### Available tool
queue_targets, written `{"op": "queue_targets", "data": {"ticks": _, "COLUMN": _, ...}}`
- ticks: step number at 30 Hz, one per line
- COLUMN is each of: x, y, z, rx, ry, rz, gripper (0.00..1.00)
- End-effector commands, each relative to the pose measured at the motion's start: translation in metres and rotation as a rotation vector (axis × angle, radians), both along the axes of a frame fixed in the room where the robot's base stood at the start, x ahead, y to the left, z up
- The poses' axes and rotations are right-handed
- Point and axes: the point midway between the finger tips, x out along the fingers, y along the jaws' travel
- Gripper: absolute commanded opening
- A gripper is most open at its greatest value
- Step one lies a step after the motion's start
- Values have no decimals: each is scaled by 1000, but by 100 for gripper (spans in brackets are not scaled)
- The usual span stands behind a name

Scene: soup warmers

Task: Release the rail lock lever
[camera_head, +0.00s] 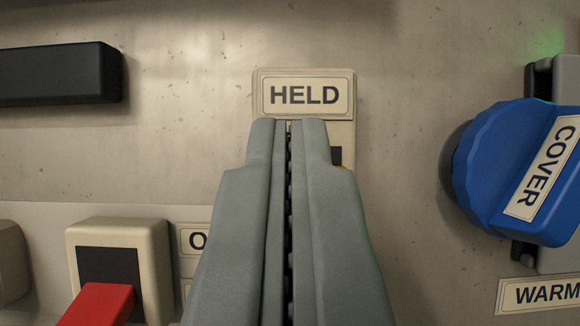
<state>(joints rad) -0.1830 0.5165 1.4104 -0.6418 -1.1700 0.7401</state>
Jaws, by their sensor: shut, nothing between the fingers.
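My gripper (288,128) is shut, its two grey fingers side by side with nothing between them. Its tips overlap the lower edge of a beige plate reading HELD (308,96). Below that sign, a dark slot and a bit of yellow show just right of the fingers; the rest of this fitting is hidden. A red lever (100,305) comes out of a dark recess in a beige housing (119,232) at the lower left, cut off by the frame. No label names the rail lock lever, so I cannot tell which part it is.
A blue knob marked COVER (510,165) sticks out at the right, above a label starting WARM (540,294). A black bar (55,74) is at the upper left. A label beginning with O (197,240) is partly hidden by my gripper. Bare panel (190,120) lies between.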

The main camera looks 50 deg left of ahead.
Motion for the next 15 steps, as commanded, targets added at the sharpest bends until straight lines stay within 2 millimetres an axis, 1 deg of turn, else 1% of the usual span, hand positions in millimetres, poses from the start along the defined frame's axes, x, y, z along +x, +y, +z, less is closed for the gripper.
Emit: {"op": "queue_targets", "data": {"ticks": 15, "x": 0, "y": 1, "z": -22, "rx": 2, "ry": -1, "rz": 1, "gripper": 0}}
